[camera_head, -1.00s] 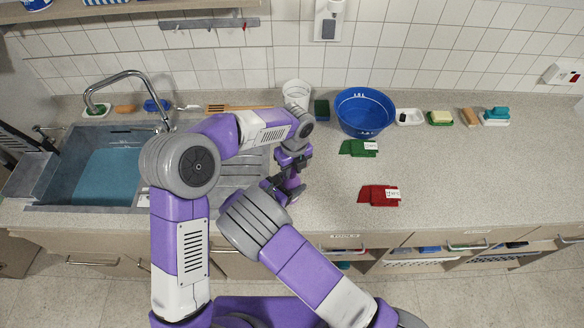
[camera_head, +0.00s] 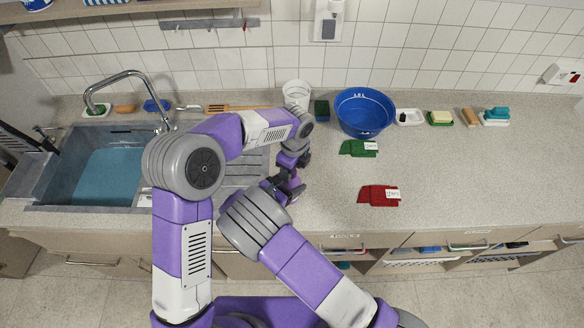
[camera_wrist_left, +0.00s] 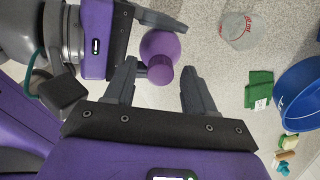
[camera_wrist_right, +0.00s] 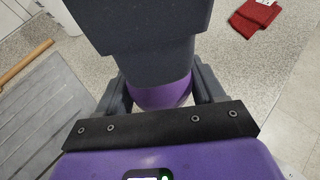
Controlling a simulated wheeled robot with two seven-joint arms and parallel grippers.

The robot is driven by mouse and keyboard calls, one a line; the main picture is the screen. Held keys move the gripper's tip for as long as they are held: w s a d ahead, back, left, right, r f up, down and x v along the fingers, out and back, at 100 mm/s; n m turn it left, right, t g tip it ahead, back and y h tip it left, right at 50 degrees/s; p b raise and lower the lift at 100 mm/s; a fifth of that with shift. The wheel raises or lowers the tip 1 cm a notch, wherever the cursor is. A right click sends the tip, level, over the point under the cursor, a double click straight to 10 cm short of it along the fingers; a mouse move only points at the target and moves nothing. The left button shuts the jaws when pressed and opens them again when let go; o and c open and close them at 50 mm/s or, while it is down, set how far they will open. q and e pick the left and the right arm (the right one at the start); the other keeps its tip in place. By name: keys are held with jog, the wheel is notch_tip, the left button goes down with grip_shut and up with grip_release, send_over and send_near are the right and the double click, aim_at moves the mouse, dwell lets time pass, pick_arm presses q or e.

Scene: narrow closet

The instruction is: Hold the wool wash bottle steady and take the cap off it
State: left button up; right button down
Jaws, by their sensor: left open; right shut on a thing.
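The wool wash bottle (camera_wrist_left: 160,46) is purple, with a rounded body and a purple cap (camera_wrist_left: 160,75) at its top, seen from above in the left wrist view. My right gripper (camera_wrist_right: 160,92) is shut around the bottle body (camera_wrist_right: 162,96); its fingers also flank the bottle in the left wrist view. My left gripper (camera_wrist_left: 157,80) is open, its fingertips on either side of the cap and apart from it. In the right wrist view my left gripper covers the bottle's upper part. In the head view my arms and grippers hide the bottle.
A white cup (camera_head: 296,94) and a blue basin (camera_head: 364,114) stand near the wall. A green cloth (camera_head: 358,149) and a red cloth (camera_head: 379,195) lie on the counter (camera_head: 470,170). The sink (camera_head: 105,170) is at left. The counter on the right is largely clear.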

pick_arm(q)
jog(key=shift+s+d+r, duration=0.1)
jog(key=shift+r, duration=2.2)
jog(key=shift+c, duration=0.4)
notch_tip(320, 180, up, 3)
jog(key=m, duration=0.6)
jog(key=shift+m, duration=0.3)
jog(key=shift+f, duration=0.3)
notch_tip(320, 180, down, 7)
jog(key=shift+f, duration=0.1)
